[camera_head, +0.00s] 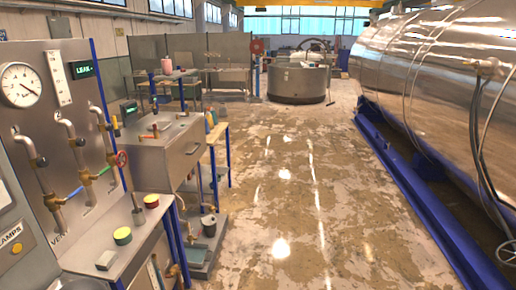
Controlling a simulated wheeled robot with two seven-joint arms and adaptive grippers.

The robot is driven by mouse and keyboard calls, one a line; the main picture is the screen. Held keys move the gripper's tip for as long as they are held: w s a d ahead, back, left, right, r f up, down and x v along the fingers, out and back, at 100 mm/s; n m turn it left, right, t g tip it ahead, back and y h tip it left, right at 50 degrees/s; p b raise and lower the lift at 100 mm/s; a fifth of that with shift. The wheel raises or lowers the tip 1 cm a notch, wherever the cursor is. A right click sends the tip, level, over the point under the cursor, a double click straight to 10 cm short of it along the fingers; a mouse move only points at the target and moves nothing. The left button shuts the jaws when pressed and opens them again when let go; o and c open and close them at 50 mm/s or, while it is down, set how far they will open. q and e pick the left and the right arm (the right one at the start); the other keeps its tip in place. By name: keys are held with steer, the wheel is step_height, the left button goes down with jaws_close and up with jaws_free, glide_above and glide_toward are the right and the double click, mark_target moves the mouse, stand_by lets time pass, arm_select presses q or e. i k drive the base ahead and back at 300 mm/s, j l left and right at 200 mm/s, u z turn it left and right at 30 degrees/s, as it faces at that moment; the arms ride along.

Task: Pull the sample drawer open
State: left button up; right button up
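A grey metal box (152,153) on the left stands beside the gauge panel, next to a bench with blue legs. Its right-hand face (184,158), which I take to be the sample drawer's front, carries a small dark handle (193,149). This face looks flush with the box, with no gap that I can see. Neither of my grippers shows in the head view, so nothing of mine is seen at the handle.
A gauge panel (60,110) with pipes and valves fills the left. A large steel tank (450,80) on a blue rail (415,215) lines the right. The floor (290,215) between is clear.

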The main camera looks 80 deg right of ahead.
mark_target(181, 156)
steer(key=z, duration=2.05)
steer(key=i+l+z, duration=0.15)
steer(key=i+l+u, duration=0.2)
steer(key=i+l, duration=1.15)
steer(key=i, duration=0.1)
